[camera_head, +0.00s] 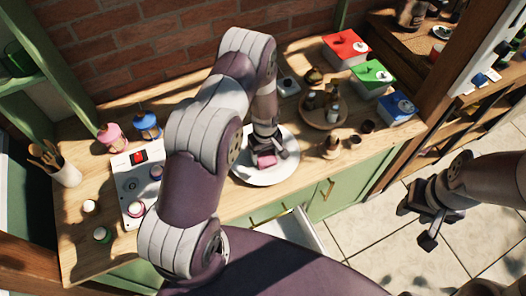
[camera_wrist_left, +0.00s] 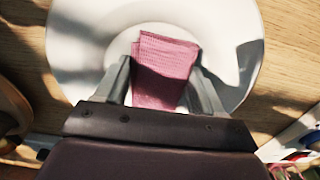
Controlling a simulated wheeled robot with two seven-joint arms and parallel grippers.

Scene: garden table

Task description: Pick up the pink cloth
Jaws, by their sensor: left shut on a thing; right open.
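The pink cloth (camera_head: 266,160) is a small folded piece over the white plate on the wooden counter. It also shows in the left wrist view (camera_wrist_left: 164,65), between the two fingers. My left gripper (camera_head: 268,152) is shut on the cloth, low over the plate (camera_head: 284,172); I cannot tell whether the cloth still touches the plate. The wrist view shows the left gripper (camera_wrist_left: 163,85) with a finger at each side of the cloth. My right gripper (camera_head: 422,220) is open and empty, above the tiled floor at the right, away from the counter.
A round wooden tray (camera_head: 323,112) with small bottles stands behind the plate at right. Red (camera_head: 346,48), green (camera_head: 371,78) and blue (camera_head: 396,107) boxes line the right end. A white device (camera_head: 130,185) and utensil pot (camera_head: 62,168) stand left. An open drawer (camera_head: 298,230) juts out below.

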